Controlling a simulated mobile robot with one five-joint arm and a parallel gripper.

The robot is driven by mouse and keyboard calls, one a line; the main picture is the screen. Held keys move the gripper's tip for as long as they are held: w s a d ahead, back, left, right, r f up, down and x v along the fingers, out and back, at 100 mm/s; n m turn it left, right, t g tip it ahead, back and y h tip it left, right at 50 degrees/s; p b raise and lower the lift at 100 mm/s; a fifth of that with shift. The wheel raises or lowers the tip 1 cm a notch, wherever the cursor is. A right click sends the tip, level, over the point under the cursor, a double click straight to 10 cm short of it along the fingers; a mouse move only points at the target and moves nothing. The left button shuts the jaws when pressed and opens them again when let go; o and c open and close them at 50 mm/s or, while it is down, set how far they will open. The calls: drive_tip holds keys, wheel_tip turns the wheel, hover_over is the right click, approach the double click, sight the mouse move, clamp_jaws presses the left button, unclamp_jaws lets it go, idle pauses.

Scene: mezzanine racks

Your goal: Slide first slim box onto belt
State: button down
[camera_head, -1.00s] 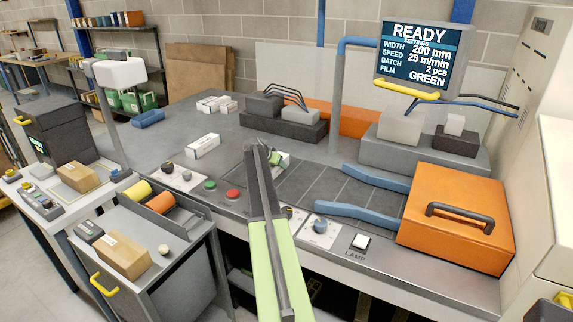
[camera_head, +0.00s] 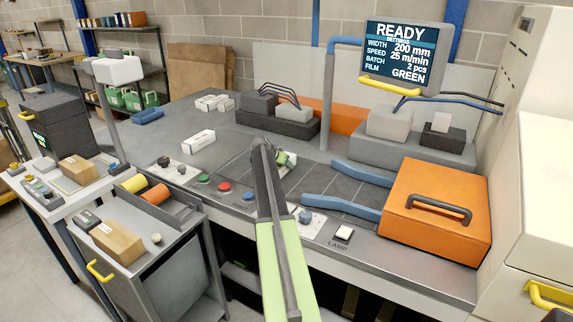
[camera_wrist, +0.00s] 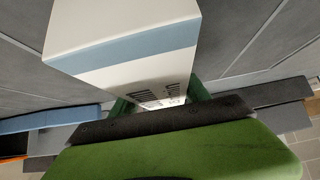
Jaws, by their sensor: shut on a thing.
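My gripper (camera_head: 284,160) is over the bench at the left end of the dark tiled belt (camera_head: 338,186). The wrist view shows my gripper (camera_wrist: 160,98) shut on a white slim box (camera_wrist: 125,35) with a pale blue stripe and dark print at its near end. The box lies along the grey seamed surface; I cannot tell whether it touches it. In the head view my arm hides most of this box.
Two blue guide rails (camera_head: 341,207) flank the belt, leading to an orange housing (camera_head: 436,210) with a dark handle. Buttons and knobs line the bench's front edge, including a red button (camera_head: 223,186). A grey block (camera_head: 415,140) stands behind the belt.

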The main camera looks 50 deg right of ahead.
drive_tip(key=shift+c, duration=2.2)
unclamp_jaws()
drive_tip(key=shift+s+d, duration=0.1)
drive_tip(key=shift+r, duration=0.2)
drive_tip(key=p+v, duration=1.2)
drive_tip(key=v, duration=0.4)
drive_tip(key=shift+a+r, duration=0.2)
drive_tip(key=shift+a, duration=0.35)
